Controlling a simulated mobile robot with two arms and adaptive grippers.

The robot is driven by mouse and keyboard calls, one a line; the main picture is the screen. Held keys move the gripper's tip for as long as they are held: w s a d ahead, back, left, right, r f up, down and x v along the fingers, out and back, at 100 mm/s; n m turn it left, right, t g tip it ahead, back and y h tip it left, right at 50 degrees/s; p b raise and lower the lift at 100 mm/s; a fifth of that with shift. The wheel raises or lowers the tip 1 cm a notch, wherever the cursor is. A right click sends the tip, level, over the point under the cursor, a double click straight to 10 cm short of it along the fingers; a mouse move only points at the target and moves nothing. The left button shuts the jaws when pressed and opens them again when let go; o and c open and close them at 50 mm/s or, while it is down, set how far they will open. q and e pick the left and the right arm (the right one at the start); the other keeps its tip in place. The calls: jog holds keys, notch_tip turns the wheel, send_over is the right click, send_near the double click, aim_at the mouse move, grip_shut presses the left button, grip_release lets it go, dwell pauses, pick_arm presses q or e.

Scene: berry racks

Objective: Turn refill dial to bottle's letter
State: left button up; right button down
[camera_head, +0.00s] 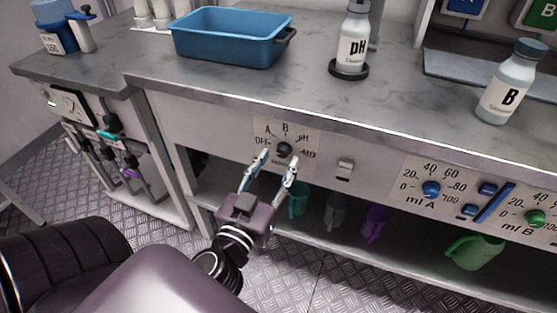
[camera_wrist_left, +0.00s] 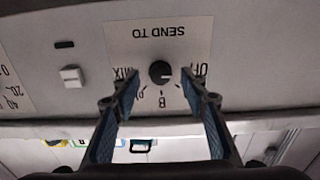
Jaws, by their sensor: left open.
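The refill dial (camera_head: 284,150) is a small black knob on the bench's front panel, with OFF, A, B, pH and MIX around it. In the left wrist view the dial (camera_wrist_left: 161,72) appears upside down under "SEND TO"; a pale mark on it seems to face the OFF side, but it is small. My left gripper (camera_head: 278,160) is open, its blue-padded fingers on either side of the dial, with gaps visible in the wrist view. A B bottle (camera_head: 508,88) stands farther right. My right gripper is not in view.
A blue tray (camera_head: 232,40) sits on the bench top. A white switch (camera_head: 345,168) is right of the dial. Farther right are a blue ml A knob (camera_head: 431,189) and a green ml B knob (camera_head: 536,218). Coloured cups, including a purple one (camera_head: 374,222), occupy the shelf below.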

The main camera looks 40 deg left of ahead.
pick_arm(q)
jog(key=shift+x, duration=0.8)
grip_shut()
